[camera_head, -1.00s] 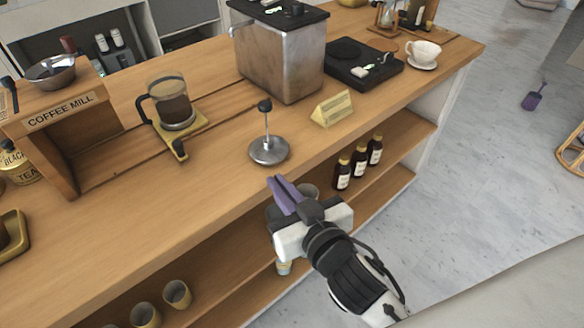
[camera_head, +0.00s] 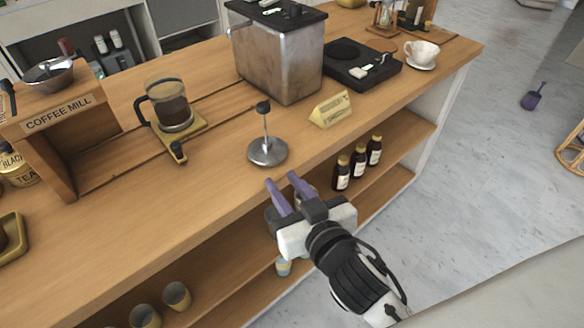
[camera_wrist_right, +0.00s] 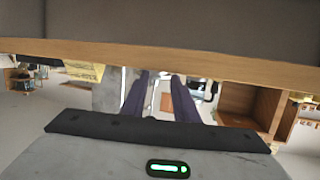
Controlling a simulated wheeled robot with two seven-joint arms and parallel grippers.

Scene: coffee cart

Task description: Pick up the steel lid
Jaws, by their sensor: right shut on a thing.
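The steel lid (camera_head: 267,152) lies on the wooden counter near its front edge, with a thin rod standing up from it to a dark knob (camera_head: 263,107). I cannot make it out clearly in the right wrist view. My right gripper (camera_head: 281,178) is just in front of the counter edge, nearer to me than the lid and apart from it. Its two purple fingers are spread and point toward the lid, with nothing visible held between them. The fingers also show apart in the right wrist view (camera_wrist_right: 161,88). My left gripper is not in view.
A glass coffee pot (camera_head: 171,106) stands left of the lid, and a steel boiler (camera_head: 280,62) behind it. A yellow sign (camera_head: 330,109) is to the right. Bottles (camera_head: 358,160) and cups (camera_head: 177,295) sit on the shelf below. Bare counter surrounds the lid.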

